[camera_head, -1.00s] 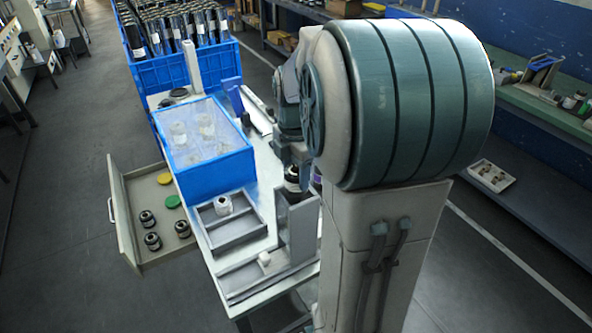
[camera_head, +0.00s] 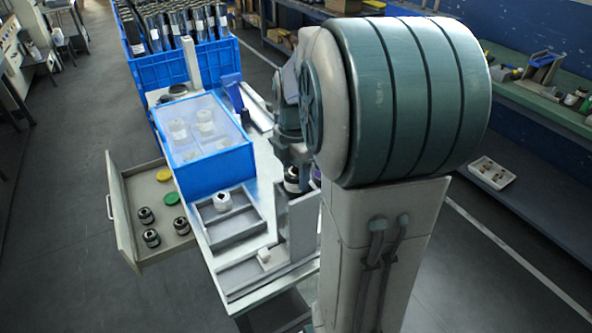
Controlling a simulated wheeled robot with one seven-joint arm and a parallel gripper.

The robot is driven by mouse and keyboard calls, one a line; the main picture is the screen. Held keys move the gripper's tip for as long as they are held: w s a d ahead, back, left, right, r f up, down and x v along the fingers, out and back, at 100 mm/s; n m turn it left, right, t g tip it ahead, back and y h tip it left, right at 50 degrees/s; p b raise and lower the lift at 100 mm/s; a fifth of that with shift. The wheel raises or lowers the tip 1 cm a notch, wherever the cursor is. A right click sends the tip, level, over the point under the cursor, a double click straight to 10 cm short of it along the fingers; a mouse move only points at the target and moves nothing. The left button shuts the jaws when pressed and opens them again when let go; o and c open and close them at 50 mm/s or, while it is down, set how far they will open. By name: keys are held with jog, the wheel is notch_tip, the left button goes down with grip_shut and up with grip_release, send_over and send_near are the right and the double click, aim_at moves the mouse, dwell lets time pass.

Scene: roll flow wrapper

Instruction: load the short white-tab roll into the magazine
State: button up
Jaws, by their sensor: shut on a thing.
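My gripper (camera_head: 291,160) is partly hidden by my own arm, at the right side of the bench. It is shut on a small dark roll with a pale band (camera_head: 292,180), just below the fingers. The tab on this roll is too small to make out. An upright grey channel that looks like the magazine (camera_head: 302,225) stands directly below and to the right of the roll. The roll is at about the height of its top, and I cannot tell whether they touch. A purple item (camera_head: 316,177) shows beside the roll, mostly hidden by my arm.
A grey tray (camera_head: 238,238) holds a white roll. A lidded blue box (camera_head: 212,172) holds pale rolls. An open drawer (camera_head: 126,235) at left holds several dark rolls and yellow and green discs. A blue crate (camera_head: 150,72) of tall rolls stands behind. A small white block (camera_head: 263,255) lies in front.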

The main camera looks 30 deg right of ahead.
jog(key=shift+f+b, duration=0.5)
jog(key=shift+f, duration=0.3)
jog(key=o, duration=1.1)
notch_tip(320, 180, up, 14)
jog(key=shift+f, duration=0.1)
dwell(0.4)
jog(key=s+a+f+m+t, duration=0.1)
jog(key=s+a+f+m, duration=0.2)
jog(key=m, duration=0.3)
jog(key=s+a+f+m+t, duration=0.1)
jog(key=s+a+f+m, duration=0.3)
jog(key=s+a+m, duration=0.1)
jog(key=s+a+f+m+t, duration=0.1)
jog(key=s+a+f+m, duration=0.2)
jog(key=m, duration=0.5)
jog(key=shift+s+a+f, duration=0.4)
jog(key=shift+s+f, duration=0.25)
jog(key=shift+s, duration=0.05)
